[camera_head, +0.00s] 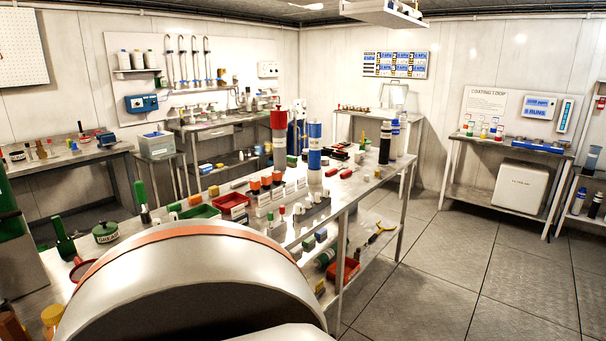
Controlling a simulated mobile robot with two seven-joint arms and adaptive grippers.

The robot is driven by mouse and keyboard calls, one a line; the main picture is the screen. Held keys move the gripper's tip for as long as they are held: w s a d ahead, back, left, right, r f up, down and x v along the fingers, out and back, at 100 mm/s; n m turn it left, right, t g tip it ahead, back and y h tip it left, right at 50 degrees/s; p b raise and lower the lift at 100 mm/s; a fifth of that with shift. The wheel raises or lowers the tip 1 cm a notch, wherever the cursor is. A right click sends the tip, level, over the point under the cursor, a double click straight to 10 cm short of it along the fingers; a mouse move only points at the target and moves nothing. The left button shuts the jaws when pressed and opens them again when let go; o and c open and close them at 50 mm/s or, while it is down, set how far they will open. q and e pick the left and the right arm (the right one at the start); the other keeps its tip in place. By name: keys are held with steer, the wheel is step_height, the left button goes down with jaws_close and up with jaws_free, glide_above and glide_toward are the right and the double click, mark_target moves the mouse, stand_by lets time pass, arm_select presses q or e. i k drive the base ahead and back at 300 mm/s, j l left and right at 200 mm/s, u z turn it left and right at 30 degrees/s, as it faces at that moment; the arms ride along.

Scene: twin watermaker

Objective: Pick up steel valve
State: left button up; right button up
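I cannot pick out a steel valve for certain; the small parts on the benches are too small to tell apart. The long central bench (372,185) carries many small items. Among them are a green round part (105,232), a red-handled part (82,268) at the near left, and orange-topped parts (266,182) in a row. Neither of my grippers is in view. A large rounded pale form with an orange rim fills the lower middle and hides the near part of the bench.
Red-topped (278,140) and blue-white (314,150) cylinders stand tall on the bench. A green tray (201,212) and a red tray (232,201) lie there. A lower shelf holds a red bin (343,272). The floor (455,285) at right is clear. Other benches line the walls.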

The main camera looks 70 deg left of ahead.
mark_target(365, 248)
steer(key=u, duration=1.65)
steer(key=i+l+u, duration=0.35)
steer(key=i+l, duration=0.25)
steer(key=i, duration=0.2)
steer(key=i+l, duration=0.35)
steer(key=i+l+u, duration=0.1)
steer(key=i+l, duration=0.25)
steer(key=l, duration=0.15)
steer(key=i+l, duration=0.35)
steer(key=i+l+u, duration=0.1)
steer(key=i+l, duration=0.25)
steer(key=l, duration=0.2)
steer(key=i+l, duration=0.35)
steer(key=i+l+u, duration=0.1)
steer(key=i+l, duration=0.2)
steer(key=l, duration=0.3)
